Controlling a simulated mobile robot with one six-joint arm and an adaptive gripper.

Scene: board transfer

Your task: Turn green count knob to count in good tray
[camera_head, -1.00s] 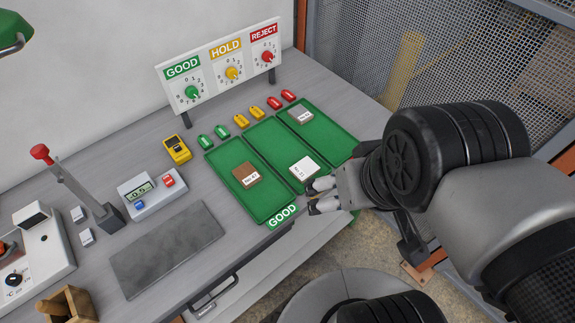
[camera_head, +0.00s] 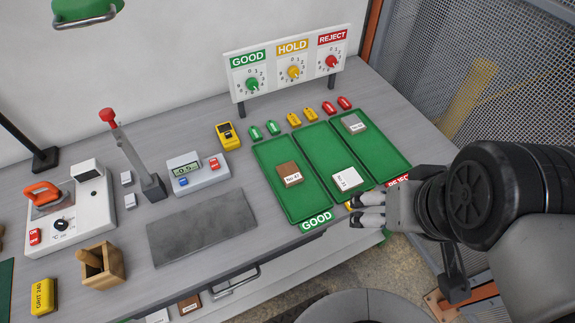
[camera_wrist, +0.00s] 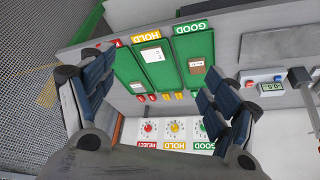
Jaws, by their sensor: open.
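The green count knob (camera_head: 253,84) is on the GOOD dial of the white panel at the back of the bench. It also shows in the wrist view (camera_wrist: 199,128), upside down. The good tray (camera_head: 305,209) is the left green tray, with one brown block (camera_head: 289,174) in it. The middle tray holds one white block (camera_head: 346,180) and the right tray one grey block (camera_head: 354,124). My gripper (camera_head: 366,209) is at the front edge of the trays, well short of the panel. In the wrist view its jaws (camera_wrist: 157,92) are apart with nothing between them.
Green, yellow and red tags (camera_head: 294,119) lie between the trays and the panel. A yellow meter (camera_head: 227,135), a scale display (camera_head: 197,173) and a lever press (camera_head: 140,160) stand to the left. A mesh fence (camera_head: 470,90) is at the right.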

